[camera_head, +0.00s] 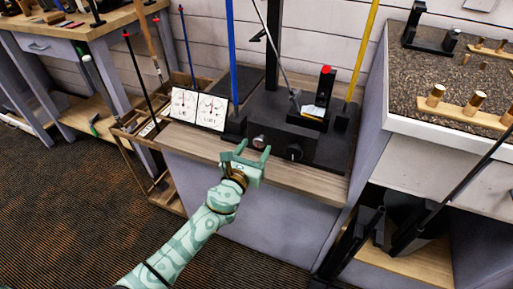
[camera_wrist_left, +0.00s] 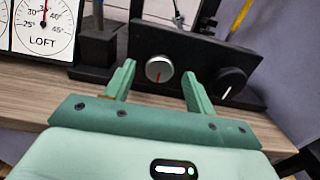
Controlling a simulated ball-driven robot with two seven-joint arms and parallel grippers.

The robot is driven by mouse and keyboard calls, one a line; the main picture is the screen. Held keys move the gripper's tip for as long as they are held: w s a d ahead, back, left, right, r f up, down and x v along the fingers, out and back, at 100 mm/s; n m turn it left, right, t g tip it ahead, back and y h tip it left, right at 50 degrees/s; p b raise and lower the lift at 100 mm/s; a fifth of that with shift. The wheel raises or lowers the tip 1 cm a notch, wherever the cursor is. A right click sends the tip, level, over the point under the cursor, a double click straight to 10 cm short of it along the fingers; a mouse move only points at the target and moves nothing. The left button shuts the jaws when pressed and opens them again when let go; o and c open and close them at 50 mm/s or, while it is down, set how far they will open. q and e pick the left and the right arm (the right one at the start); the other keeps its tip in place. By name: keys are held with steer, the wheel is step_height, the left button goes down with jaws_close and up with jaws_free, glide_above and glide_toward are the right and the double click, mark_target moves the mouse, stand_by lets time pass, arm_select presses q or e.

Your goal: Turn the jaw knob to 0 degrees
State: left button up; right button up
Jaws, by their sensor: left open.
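Two round knobs sit on the black machine's front panel. No label shows which is the jaw knob. My left gripper (camera_head: 254,148) is open and empty in front of the panel. In the left wrist view its fingers (camera_wrist_left: 158,74) stand either side of the silver knob, with no clear contact. My right gripper is not in view.
The black machine (camera_head: 332,150) stands on a wooden bench top (camera_head: 285,178). Two white dial cards, lie (camera_head: 184,104) and loft (camera_head: 211,111), stand to the left. A blue shaft (camera_head: 231,60) and a yellow shaft (camera_head: 365,50) rise nearby. The bench's front edge lies below my gripper.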

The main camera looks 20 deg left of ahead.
arm_select(q)
steer(key=shift+w, duration=0.7)
steer(key=c, duration=1)
steer(key=shift+o, duration=0.2)
